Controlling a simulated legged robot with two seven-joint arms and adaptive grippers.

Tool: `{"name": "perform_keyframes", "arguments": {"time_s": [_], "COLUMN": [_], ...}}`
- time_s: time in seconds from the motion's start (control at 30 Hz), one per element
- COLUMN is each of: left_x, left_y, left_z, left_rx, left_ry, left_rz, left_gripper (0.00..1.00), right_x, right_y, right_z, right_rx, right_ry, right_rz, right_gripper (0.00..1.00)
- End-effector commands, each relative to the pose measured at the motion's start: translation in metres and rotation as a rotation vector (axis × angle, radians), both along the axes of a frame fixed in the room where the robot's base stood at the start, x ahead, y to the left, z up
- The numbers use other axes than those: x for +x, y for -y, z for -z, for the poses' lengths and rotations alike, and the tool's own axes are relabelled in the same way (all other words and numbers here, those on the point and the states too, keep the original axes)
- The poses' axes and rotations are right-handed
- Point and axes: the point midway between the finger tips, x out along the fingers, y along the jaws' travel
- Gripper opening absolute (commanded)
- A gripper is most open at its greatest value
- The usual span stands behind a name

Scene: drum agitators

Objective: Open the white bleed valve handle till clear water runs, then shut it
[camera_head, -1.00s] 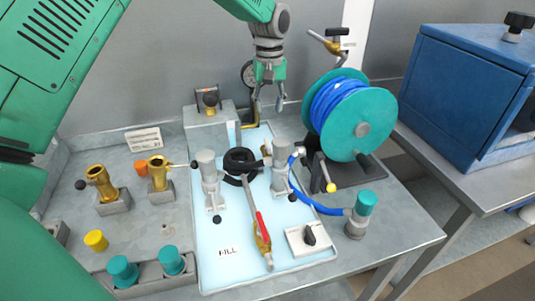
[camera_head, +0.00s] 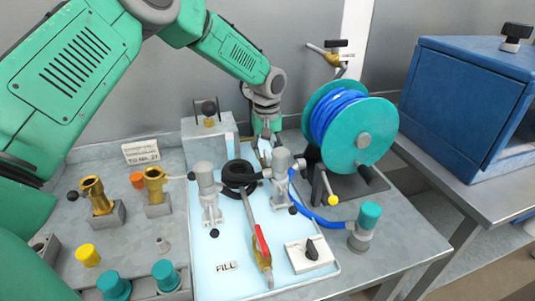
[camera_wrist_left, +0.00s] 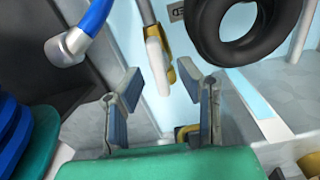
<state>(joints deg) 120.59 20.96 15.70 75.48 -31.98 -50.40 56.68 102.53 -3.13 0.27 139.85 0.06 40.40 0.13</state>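A white handle (camera_wrist_left: 157,68) beside a brass valve body (camera_wrist_left: 186,72) shows in the left wrist view and looks like the bleed valve handle. My left gripper (camera_wrist_left: 160,82) is open, with one finger on each side of the handle's near end. I cannot tell whether either finger touches it. In the head view my left gripper (camera_head: 265,152) points down behind the black coil (camera_head: 240,177) and beside the right grey cylinder fitting (camera_head: 281,163). The handle cannot be made out there. No running water is visible. My right gripper is not in view.
A teal reel (camera_head: 362,140) with blue hose stands close right of the gripper. A red-handled brass valve (camera_head: 262,243) and a black knob box (camera_head: 310,252) lie on the light tray (camera_head: 215,270). Brass fittings (camera_head: 96,195) stand left. A blue cabinet (camera_head: 465,100) stands right.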

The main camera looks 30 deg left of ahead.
Motion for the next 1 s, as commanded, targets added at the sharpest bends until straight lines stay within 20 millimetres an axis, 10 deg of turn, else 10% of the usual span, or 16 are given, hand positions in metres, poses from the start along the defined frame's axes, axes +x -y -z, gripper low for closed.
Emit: {"name": "perform_keyframes", "arguments": {"time_s": [0.37,0.5,1.0], "left_x": [0.0002,0.0003,0.0003], "left_y": [0.0004,0.0003,-0.0003], "left_z": [0.0081,0.0081,0.0066], "left_rx": [0.0,0.0,0.001], "left_ry": [0.001,0.001,0.0], "left_rz": [0.0,0.0,0.076], "left_gripper": [0.32,0.0,0.0], "right_x": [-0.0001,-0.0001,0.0], "right_y": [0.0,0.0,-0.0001], "right_z": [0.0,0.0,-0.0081], "right_rx": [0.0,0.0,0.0], "right_ry": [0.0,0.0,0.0], "right_rz": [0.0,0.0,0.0], "right_gripper": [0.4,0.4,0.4]}}
